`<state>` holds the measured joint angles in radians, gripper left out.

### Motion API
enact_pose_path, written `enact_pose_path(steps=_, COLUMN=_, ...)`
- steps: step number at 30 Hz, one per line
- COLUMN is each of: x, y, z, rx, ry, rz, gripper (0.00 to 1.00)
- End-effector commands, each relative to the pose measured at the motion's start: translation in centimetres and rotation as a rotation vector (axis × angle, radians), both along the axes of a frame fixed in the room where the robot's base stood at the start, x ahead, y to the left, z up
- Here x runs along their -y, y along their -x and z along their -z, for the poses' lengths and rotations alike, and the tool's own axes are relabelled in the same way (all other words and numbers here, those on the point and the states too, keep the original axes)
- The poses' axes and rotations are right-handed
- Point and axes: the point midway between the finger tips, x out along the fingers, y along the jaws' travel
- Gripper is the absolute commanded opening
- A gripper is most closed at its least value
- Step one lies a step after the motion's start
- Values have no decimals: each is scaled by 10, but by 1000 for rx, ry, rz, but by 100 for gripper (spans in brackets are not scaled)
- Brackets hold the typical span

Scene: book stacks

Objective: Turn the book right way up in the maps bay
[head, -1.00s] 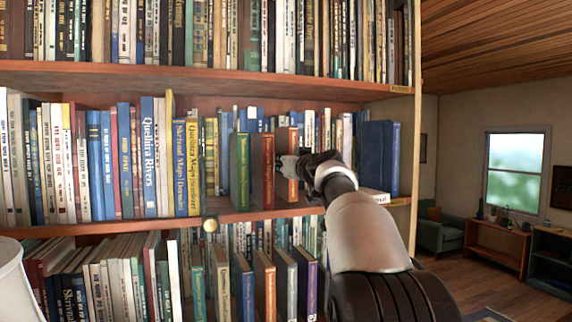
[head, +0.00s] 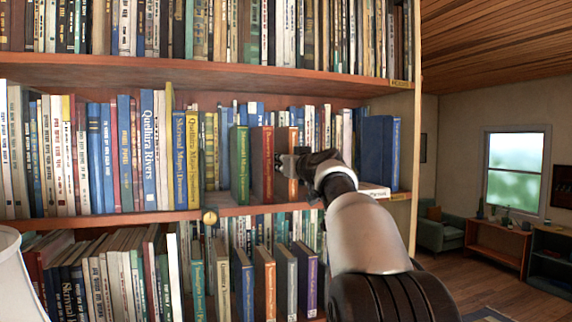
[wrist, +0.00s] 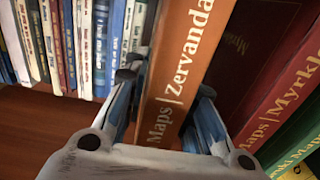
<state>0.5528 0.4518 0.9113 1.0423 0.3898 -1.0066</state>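An orange book (head: 292,135) stands on the middle shelf (head: 240,209), right of a red book (head: 261,165) and a green book (head: 240,165). In the wrist view its orange spine (wrist: 180,75) reads "Maps | Zervanda", lettered along its length. My gripper (head: 290,163) has one finger on each side of this book. In the wrist view both fingers (wrist: 168,95) appear to touch its sides. The red book (wrist: 285,95), reading "Maps | Myrkl...", shows to the right, with part of the green book (wrist: 296,150) beyond.
Blue volumes (head: 378,155) and a flat white item (head: 373,190) are at the shelf's right end. Packed books stand left, including a yellow maps book (head: 194,160). A round brass knob (head: 210,218) sits on the shelf edge. A pale lampshade (head: 15,280) is lower left.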

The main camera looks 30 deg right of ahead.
Motion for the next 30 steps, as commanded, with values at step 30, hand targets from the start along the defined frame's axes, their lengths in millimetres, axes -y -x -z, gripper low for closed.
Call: enact_pose_path(steps=30, x=-11, y=54, z=0, rx=-2, ry=-2, rz=1, gripper=45)
